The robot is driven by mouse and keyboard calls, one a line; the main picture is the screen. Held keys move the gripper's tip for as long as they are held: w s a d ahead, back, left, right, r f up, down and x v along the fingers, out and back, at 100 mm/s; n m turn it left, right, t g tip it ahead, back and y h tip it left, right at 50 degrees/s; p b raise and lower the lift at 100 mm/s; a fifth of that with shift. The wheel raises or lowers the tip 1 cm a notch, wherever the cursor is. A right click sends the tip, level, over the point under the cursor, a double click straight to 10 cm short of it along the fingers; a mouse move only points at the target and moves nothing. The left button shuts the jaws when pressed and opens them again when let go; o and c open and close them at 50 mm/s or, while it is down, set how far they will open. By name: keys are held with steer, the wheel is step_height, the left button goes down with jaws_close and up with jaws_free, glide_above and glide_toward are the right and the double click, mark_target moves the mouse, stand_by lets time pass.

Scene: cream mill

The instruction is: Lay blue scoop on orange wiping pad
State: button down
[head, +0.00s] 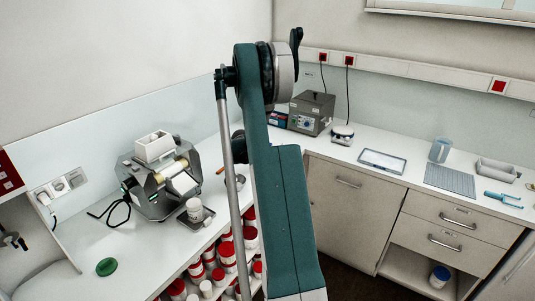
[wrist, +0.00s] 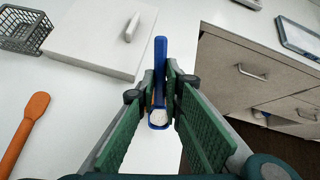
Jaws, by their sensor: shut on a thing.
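The blue scoop (wrist: 160,54) is between the green fingers of my gripper (wrist: 160,84) in the wrist view. Its straight handle points away from me, and its small bowl end, with something pale in it or showing through it, lies nearer the camera. My gripper is shut on the scoop, above the white worktop. A narrow orange-yellow sliver shows beside the scoop at the left finger; I cannot tell what it is. I cannot make out the orange wiping pad in either view. In the head view my arm hides the gripper and the scoop.
In the wrist view an orange spatula (wrist: 24,132) lies at left, near a white slab with a handle (wrist: 92,38) and a grey basket (wrist: 24,32). In the head view a grey machine (head: 150,197) stands on the left worktop. A blue tool (head: 502,199) lies far right.

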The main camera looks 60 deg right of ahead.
steer(key=shift+f, duration=0.15)
steer(key=c, duration=2.5)
jaws_free()
steer(key=shift+o, duration=0.2)
steer(key=shift+r+p, duration=0.6)
steer(key=shift+r, duration=0.15)
steer(key=shift+a+r, duration=0.15)
steer(key=shift+a, duration=0.2)
steer(key=v, duration=1.1)
steer(key=shift+a, duration=0.1)
